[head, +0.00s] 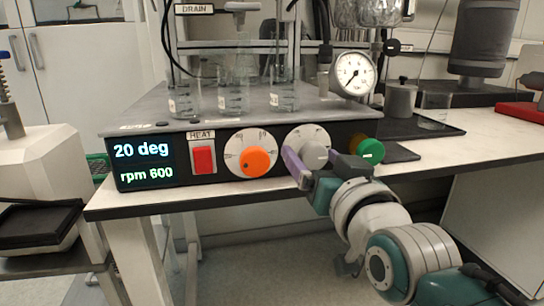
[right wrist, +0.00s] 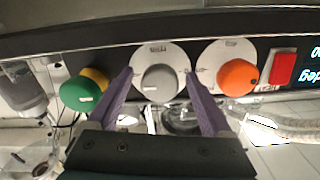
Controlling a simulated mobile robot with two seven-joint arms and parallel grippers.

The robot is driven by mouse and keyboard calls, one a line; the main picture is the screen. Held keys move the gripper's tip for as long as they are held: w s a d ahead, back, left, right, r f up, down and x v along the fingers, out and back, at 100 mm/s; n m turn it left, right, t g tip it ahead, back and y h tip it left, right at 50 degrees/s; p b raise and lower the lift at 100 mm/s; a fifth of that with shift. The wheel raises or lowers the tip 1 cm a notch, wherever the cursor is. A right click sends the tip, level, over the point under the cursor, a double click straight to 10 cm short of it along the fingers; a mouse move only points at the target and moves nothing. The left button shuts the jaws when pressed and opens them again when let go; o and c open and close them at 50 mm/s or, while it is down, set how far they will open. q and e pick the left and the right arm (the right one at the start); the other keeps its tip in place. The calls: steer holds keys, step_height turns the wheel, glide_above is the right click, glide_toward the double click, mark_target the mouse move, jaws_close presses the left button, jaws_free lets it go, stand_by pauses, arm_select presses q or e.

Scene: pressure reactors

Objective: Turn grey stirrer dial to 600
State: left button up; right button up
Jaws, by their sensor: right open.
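The grey stirrer dial (head: 314,156) is on the front panel of the hotplate stirrer (head: 225,135), between the orange dial (head: 256,161) and the green knob (head: 370,151). The display (head: 143,163) reads 20 deg and rpm 600. My right gripper (head: 312,163) is at the grey dial. In the right wrist view its two purple fingers (right wrist: 158,84) stand apart on either side of the grey dial (right wrist: 160,82); whether they touch it I cannot tell. Part of the dial's scale is hidden by a finger in the head view. My left gripper is not in view.
A red HEAT switch (head: 203,159) sits left of the orange dial. Several glass beakers (head: 233,96) stand on the plate top, with a pressure gauge (head: 353,73) at its right. A grey weight-like object (head: 400,101) stands behind right. Bench top (head: 480,140) is partly clear at right.

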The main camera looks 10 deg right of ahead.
steer(key=shift+s, duration=0.2)
steer(key=s+p, duration=0.2)
steer(key=s, duration=0.7)
steer(key=shift+s+d+p, duration=0.2)
steer(key=shift+s+p, duration=0.1)
steer(key=shift+p, duration=0.1)
steer(key=shift+r, duration=0.1)
steer(key=s+d+r+n+g+p, duration=0.2)
steer(key=s+r+g+p, duration=0.55)
steer(key=s+p, duration=0.45)
steer(key=s+d+r+n+g+p, duration=0.1)
steer(key=s+r+n+g+p, duration=0.1)
steer(key=s+r+g+p, duration=0.8)
step_height(320, 180, up, 35)
steer(key=s+t+p, duration=0.1)
steer(key=t+p, duration=0.2)
steer(key=p, duration=3.6)
steer(key=shift+s, duration=0.2)
